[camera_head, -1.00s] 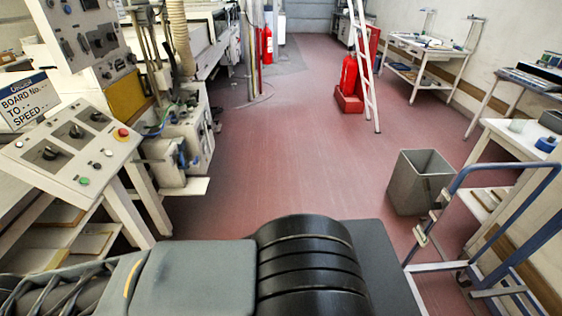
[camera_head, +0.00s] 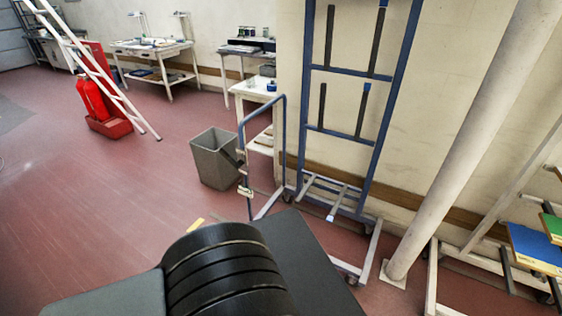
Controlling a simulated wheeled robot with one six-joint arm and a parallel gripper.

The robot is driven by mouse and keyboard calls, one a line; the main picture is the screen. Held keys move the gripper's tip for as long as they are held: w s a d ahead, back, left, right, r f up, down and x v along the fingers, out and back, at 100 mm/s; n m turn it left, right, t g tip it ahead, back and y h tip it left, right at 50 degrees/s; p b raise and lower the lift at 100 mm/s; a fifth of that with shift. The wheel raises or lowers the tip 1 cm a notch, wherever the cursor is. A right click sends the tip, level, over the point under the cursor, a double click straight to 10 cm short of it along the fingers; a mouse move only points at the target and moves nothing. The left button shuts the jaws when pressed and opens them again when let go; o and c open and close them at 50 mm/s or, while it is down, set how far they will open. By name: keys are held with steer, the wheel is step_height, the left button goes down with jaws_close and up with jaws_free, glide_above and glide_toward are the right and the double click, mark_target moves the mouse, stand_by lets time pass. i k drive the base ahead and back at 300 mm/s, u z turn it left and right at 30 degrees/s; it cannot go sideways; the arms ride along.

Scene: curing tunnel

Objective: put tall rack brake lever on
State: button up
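The tall rack (camera_head: 350,73) is a blue metal frame with crossbars and dark upright strips, standing against the cream wall right of centre. Its top runs out of the picture. Its base has pale legs and small casters (camera_head: 352,280) low on the floor. I cannot make out a brake lever at this size, nor whether it is on or off. My folded dark arm fills the bottom middle and may hide part of the floor near the rack. My gripper is not in view.
A grey bin (camera_head: 215,158) and a low blue-handled trolley (camera_head: 284,140) stand left of the rack. A slanted white pole (camera_head: 470,140) and a shelf rack with coloured boards (camera_head: 535,247) stand right. The red floor at left is largely open.

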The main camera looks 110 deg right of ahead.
mark_target(237, 165)
steer(key=z, duration=3.25)
steer(key=i, duration=1.1)
steer(key=z, duration=0.3)
